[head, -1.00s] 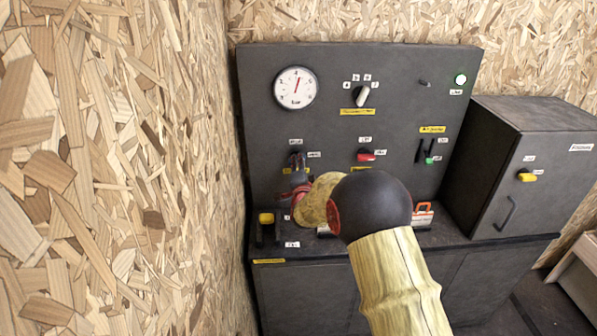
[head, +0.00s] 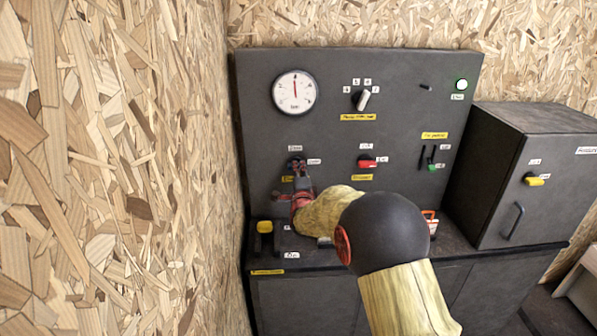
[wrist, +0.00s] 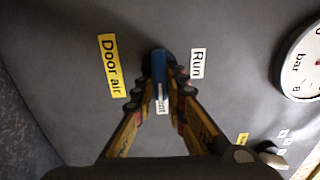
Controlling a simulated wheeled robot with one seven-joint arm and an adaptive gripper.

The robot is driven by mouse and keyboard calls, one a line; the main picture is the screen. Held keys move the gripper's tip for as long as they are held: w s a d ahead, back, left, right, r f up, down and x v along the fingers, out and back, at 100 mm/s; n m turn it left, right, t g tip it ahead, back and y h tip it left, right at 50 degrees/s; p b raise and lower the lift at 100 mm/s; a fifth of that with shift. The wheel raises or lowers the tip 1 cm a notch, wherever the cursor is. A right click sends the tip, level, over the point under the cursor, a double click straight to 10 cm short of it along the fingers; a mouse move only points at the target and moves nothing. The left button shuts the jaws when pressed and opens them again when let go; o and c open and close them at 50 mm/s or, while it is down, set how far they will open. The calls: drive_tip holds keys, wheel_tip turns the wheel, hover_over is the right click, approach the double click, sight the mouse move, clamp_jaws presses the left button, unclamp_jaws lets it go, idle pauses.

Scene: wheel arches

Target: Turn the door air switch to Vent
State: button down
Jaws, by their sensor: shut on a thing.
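The door air switch, a small blue handle (wrist: 159,66), sits on the dark panel, between my fingertips in the wrist view. My gripper (wrist: 160,80) is shut on it. In the wrist view the handle's long side runs up and down. A yellow "Door air" label (wrist: 112,66) is left of it and a white "Run" label (wrist: 197,63) right of it. Another white label (wrist: 162,104), partly hidden, lies below the handle between the fingers; only its ending shows. In the head view my gripper (head: 298,168) reaches the panel's lower left and covers most of the switch.
The panel also has a gauge (head: 294,92), a selector knob (head: 361,100), a red switch (head: 367,162) and a green-tipped lever (head: 432,165). A yellow-topped control (head: 265,227) stands on the ledge. A wooden wall (head: 120,170) is close on the left. A dark cabinet (head: 510,205) stands right.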

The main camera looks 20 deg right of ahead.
drive_tip(key=shift+f, duration=0.1)
drive_tip(key=c, duration=1.9)
unclamp_jaws()
drive_tip(key=shift+o, duration=0.5)
drive_tip(key=v, duration=1.2)
